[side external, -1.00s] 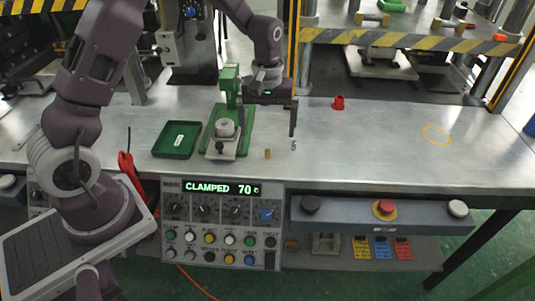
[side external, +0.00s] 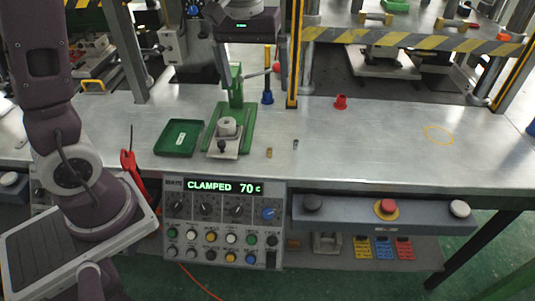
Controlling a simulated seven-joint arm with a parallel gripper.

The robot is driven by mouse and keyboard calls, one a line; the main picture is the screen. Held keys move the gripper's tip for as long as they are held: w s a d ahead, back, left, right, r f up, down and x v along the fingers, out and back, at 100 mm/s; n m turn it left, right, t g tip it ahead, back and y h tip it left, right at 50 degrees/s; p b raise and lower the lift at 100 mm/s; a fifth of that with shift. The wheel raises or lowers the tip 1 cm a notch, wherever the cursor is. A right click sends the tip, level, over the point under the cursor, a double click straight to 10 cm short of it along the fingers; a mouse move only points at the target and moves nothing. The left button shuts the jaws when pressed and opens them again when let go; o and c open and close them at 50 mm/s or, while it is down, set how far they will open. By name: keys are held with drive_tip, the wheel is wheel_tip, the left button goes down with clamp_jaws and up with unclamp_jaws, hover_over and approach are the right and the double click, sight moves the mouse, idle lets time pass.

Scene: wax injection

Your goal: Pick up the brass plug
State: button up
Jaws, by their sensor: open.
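The small brass plug (side external: 269,153) stands on the metal bench, to the right of the green fixture (side external: 243,125). A small grey metal piece (side external: 295,144) is just to its right. My gripper (side external: 252,76) is high above the bench, up and behind the plug in the picture. Its two fingers are wide apart with nothing held between them. The plug is in full view and clear of the fingers.
A green tray (side external: 181,137) lies left of the fixture, which holds a round pale part (side external: 227,126). A red-knobbed lever (side external: 277,68) and a blue-based item (side external: 267,97) are behind. A red piece (side external: 341,101) stands right.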

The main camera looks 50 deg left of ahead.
drive_tip(key=s+d+r+m+t, duration=0.2)
drive_tip(key=s+r+m, duration=0.1)
drive_tip(key=s, duration=0.8)
drive_tip(key=shift+d+r, duration=0.25)
drive_tip(key=shift+r, duration=0.65)
drive_tip(key=s+m, duration=0.1)
drive_tip(key=s, duration=0.2)
drive_tip(key=s+f+m+t, duration=0.1)
drive_tip(key=s, duration=0.2)
drive_tip(key=s+d+m+t, duration=0.1)
drive_tip(key=s, duration=0.2)
drive_tip(key=shift+s+f+m, duration=0.3)
drive_tip(key=shift+f+m, duration=0.1)
drive_tip(key=c, duration=1.3)
drive_tip(key=shift+c, duration=0.2)
